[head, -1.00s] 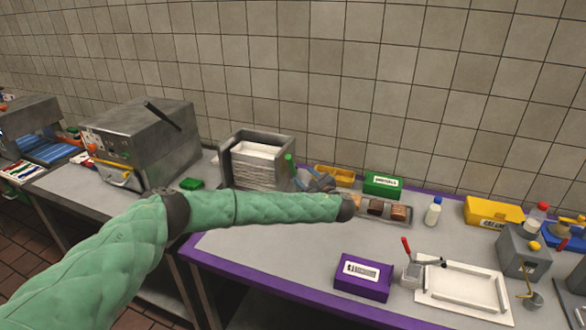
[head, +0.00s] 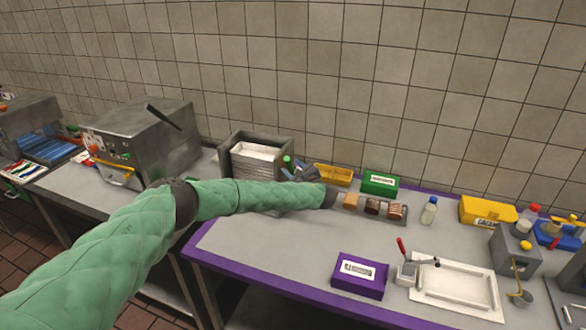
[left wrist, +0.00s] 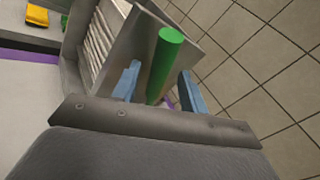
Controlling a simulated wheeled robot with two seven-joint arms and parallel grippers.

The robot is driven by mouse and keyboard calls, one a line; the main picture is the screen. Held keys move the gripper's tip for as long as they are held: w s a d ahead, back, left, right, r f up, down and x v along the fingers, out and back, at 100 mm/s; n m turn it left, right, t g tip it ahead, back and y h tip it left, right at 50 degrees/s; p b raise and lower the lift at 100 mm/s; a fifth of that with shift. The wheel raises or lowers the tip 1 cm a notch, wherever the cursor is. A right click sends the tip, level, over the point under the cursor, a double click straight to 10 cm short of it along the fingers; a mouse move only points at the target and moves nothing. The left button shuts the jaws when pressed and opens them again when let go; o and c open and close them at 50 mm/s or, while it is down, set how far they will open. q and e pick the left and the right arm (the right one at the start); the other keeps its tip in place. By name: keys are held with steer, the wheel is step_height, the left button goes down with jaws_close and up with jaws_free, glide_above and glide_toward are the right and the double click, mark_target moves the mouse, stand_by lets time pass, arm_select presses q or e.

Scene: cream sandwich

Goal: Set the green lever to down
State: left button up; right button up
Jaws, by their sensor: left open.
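The green lever (head: 287,161) is a short green rod at the right side of the grey metal dispenser (head: 256,138) with the stacked sheets. In the head view it stands roughly upright, and its lower part is hidden. It also shows in the left wrist view (left wrist: 166,58), between the two blue fingers. My left gripper (left wrist: 158,82) is open, with one finger on each side of the lever. I cannot tell whether either finger touches it. In the head view my left gripper (head: 298,172) is small and partly hidden by its own wrist. My right gripper is not in view.
A yellow tray (head: 334,175), a green box (head: 380,184) and a tray with brown and tan blocks (head: 397,212) stand right of the dispenser. A purple box (head: 361,272) and a white tray (head: 455,285) are nearer.

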arm_select(q)
steer(key=shift+c, duration=0.2)
